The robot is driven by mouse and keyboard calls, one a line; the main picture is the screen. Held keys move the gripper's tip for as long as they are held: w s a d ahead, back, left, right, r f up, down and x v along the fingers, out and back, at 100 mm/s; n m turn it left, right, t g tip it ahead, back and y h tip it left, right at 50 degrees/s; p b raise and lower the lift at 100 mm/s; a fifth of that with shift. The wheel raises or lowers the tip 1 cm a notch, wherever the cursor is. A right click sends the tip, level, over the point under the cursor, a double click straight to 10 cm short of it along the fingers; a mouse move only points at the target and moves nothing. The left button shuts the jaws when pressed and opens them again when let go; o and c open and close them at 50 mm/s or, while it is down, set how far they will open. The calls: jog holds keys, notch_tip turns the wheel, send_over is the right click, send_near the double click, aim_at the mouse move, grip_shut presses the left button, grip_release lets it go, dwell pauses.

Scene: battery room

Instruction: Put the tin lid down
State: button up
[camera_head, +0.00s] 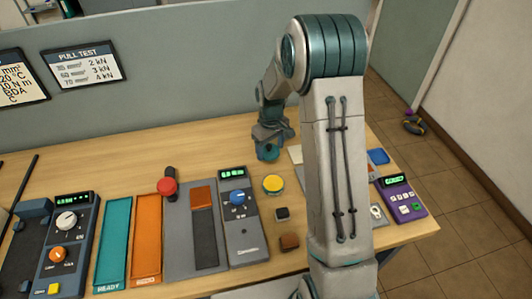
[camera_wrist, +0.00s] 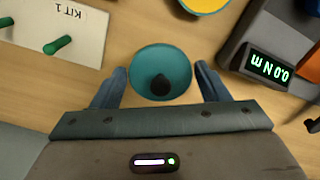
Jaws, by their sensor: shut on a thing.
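The tin lid (camera_wrist: 145,62) is a round teal disc with a dark knob in its middle. My gripper (camera_wrist: 161,82) is shut on it, one finger on each side, in the wrist view. In the head view the teal lid (camera_head: 268,153) shows beneath my gripper (camera_head: 270,145), over the back part of the table. I cannot tell whether the lid touches the table. A round yellow tin-like thing (camera_head: 273,184) stands just in front of it; its edge also shows at the top of the wrist view (camera_wrist: 205,3).
A grey device with a green display (camera_head: 238,205) stands left of the yellow thing. A small dark block (camera_head: 282,214) and a brown block (camera_head: 289,241) lie in front. A KIT 1 board (camera_wrist: 60,30) lies beside the lid. Bare wood (camera_head: 190,150) is left of my gripper.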

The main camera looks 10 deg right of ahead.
aim_at(266, 151)
jog(key=shift+w+a+f, duration=0.4)
jog(key=shift+a+f, duration=0.05)
jog(key=shift+a, duration=0.15)
jog(key=shift+f+p, duration=0.7)
jog(key=shift+f, duration=1.3)
jog(key=shift+f, duration=0.2)
jog(key=o, duration=0.9)
jog(key=shift+o, duration=0.2)
jog(key=shift+r, duration=0.15)
